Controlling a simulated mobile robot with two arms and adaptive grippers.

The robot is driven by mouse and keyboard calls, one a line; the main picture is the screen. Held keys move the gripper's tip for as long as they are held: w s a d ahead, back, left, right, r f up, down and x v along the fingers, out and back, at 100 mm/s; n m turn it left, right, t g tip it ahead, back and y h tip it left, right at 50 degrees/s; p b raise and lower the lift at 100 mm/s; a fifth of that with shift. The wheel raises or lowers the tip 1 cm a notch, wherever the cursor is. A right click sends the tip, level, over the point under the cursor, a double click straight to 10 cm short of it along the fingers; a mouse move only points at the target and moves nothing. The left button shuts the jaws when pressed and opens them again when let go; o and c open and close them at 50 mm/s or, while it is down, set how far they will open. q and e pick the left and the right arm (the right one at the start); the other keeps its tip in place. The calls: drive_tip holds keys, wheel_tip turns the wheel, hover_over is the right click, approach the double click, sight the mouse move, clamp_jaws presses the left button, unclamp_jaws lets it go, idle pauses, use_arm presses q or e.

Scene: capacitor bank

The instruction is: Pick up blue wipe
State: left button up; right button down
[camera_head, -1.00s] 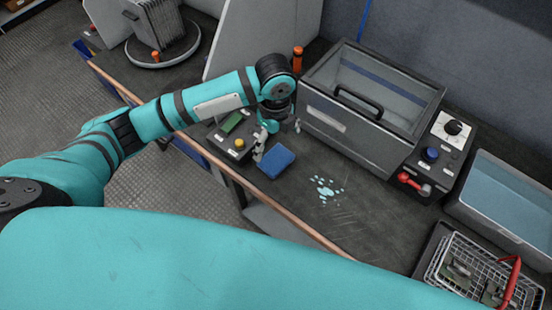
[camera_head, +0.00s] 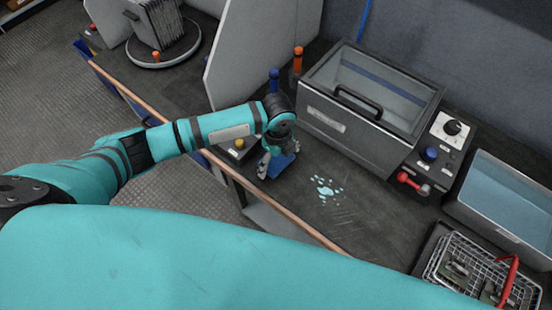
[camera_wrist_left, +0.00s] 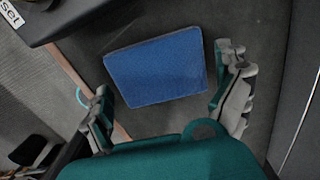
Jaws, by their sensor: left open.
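The blue wipe (camera_head: 285,165) is a folded flat pad on the dark bench top, partly hidden by my left gripper in the head view. In the left wrist view the whole wipe (camera_wrist_left: 157,68) shows, lying flat and slightly turned. My left gripper (camera_head: 275,168) is open and is over the wipe. In the left wrist view its fingers (camera_wrist_left: 168,98) are on either side of the wipe's near part, with nothing held between them. The right finger appears close to the wipe's right edge; I cannot tell if it touches. My right gripper is not in view.
A light blue spill (camera_head: 325,188) lies right of the wipe. A lidded grey tank (camera_head: 350,135) stands behind it. A control box (camera_head: 238,147) with a yellow button is left of the wipe. A wire basket (camera_head: 480,270) and a water tray (camera_head: 510,200) are at the right.

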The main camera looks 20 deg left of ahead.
sight(278, 164)
use_arm(q)
drive_tip(key=c, duration=0.7)
drive_tip(key=shift+c, duration=0.2)
drive_tip(key=shift+r, duration=0.55)
drive_tip(key=shift+s+d+r, duration=0.1)
drive_tip(key=shift+s+r, duration=0.2)
drive_tip(key=shift+r, duration=0.3)
drive_tip(key=shift+s+d+r, duration=0.1)
drive_tip(key=shift+s+r, duration=0.15)
drive_tip(key=shift+r, duration=0.35)
drive_tip(key=s+d, duration=0.2)
drive_tip(key=s, duration=0.5)
drive_tip(key=s+d+r+b, duration=0.1)
drive_tip(key=s+d, duration=0.2)
drive_tip(key=s, duration=0.4)
drive_tip(key=shift+r, duration=0.25)
drive_tip(key=shift+d, duration=0.1)
